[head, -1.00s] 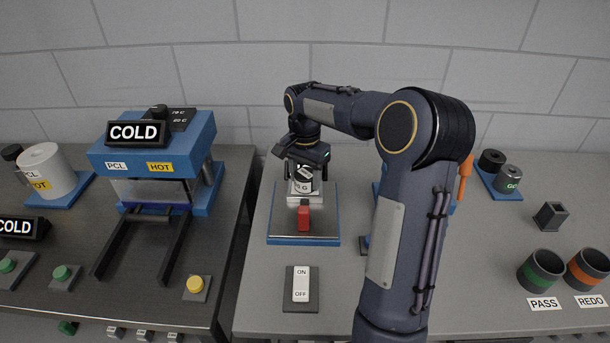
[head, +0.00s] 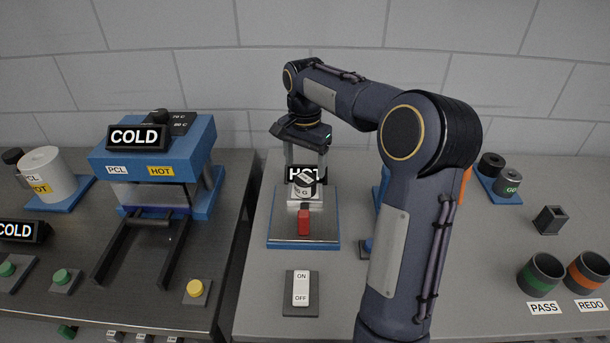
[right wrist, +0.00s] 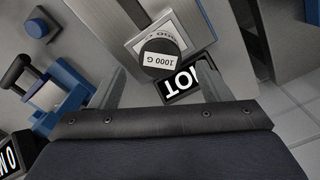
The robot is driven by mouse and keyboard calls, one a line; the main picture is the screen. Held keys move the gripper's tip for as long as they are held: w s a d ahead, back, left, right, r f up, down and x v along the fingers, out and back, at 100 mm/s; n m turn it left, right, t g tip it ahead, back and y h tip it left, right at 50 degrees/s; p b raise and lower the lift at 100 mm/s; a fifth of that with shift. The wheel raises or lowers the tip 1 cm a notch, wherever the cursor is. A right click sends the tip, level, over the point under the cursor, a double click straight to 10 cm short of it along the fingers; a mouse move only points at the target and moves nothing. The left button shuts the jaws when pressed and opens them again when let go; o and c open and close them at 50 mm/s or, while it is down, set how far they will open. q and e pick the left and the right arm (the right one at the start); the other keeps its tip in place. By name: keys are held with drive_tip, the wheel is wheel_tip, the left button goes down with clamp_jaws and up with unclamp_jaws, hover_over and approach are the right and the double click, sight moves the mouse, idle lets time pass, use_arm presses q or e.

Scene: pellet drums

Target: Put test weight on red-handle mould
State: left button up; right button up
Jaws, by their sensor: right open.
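The dark test weight (head: 303,188), with a white label, stands on the silver mould block (head: 305,201) with the red handle (head: 304,222). In the right wrist view the weight (right wrist: 163,57) shows "1000 G" on its top and sits upright on the metal block. My right gripper (head: 306,160) is above and behind the weight, open and empty. In the right wrist view its two spread fingers (right wrist: 162,88) are apart from the weight. My left gripper is not in view.
An ON/OFF switch (head: 301,290) lies in front. A blue press (head: 155,155) with a COLD sign is left. PASS (head: 541,275) and REDO (head: 587,271) cups stand right.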

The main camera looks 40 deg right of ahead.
sight(305, 179)
wheel_tip(305, 179, up, 6)
drive_tip(key=s+a+n+t+y, duration=0.25)
drive_tip(key=s+a+n, duration=0.45)
drive_tip(key=s+a, duration=0.45)
drive_tip(key=s+a+f+n+t, duration=0.1)
drive_tip(key=s+a+f+n, duration=0.1)
drive_tip(key=s+a+f, duration=0.2)
drive_tip(key=s+a+f+n+t+y, duration=0.1)
drive_tip(key=s+a+f+n+t, duration=0.1)
drive_tip(key=s, duration=0.6)
wheel_tip(305, 179, down, 2)
drive_tip(key=shift+s+a+f+n, duration=0.25)
drive_tip(key=shift+a+n, duration=0.45)
drive_tip(key=shift+a, duration=0.2)
drive_tip(key=shift+r, duration=0.1)
